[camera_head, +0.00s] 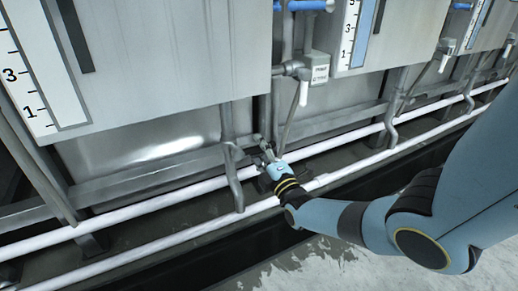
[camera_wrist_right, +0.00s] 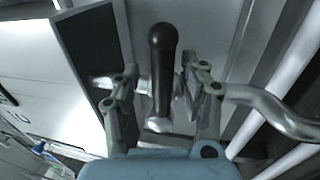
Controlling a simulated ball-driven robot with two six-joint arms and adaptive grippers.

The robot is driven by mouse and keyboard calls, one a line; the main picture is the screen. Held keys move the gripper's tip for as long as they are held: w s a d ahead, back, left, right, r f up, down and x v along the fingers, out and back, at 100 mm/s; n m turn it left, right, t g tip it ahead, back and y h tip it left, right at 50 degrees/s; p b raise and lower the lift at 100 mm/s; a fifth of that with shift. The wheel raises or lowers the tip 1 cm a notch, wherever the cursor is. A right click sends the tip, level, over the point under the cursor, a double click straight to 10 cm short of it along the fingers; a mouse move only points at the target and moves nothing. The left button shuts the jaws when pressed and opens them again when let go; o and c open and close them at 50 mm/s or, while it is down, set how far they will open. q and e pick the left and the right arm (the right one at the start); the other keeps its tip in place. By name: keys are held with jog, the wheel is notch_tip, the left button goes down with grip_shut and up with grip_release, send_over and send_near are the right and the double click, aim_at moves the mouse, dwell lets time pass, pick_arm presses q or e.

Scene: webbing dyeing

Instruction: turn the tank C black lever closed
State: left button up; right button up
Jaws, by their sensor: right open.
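The black lever (camera_wrist_right: 163,60) shows in the right wrist view as a dark handle with a rounded knob, attached to a metal valve pipe. It stands upright in that picture, between the two fingers of my right gripper (camera_wrist_right: 160,88). The fingers are apart, one on each side of the lever, with visible gaps. In the head view my right gripper (camera_head: 267,150) is low in front of the tanks, by the pipes under them. The lever cannot be made out there. My left gripper is not in view.
Grey tanks with level scales (camera_head: 357,32) stand in a row above. A white-handled valve (camera_head: 303,92) hangs beside a small label box (camera_head: 320,68). White pipes (camera_head: 130,197) run along the bottom, and a bent metal pipe (camera_wrist_right: 270,108) is close right of the gripper. Bare floor (camera_head: 330,270) lies in front.

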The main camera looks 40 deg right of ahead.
jog(key=v, duration=1.1)
jog(key=shift+s, duration=0.3)
jog(key=shift+f, duration=0.15)
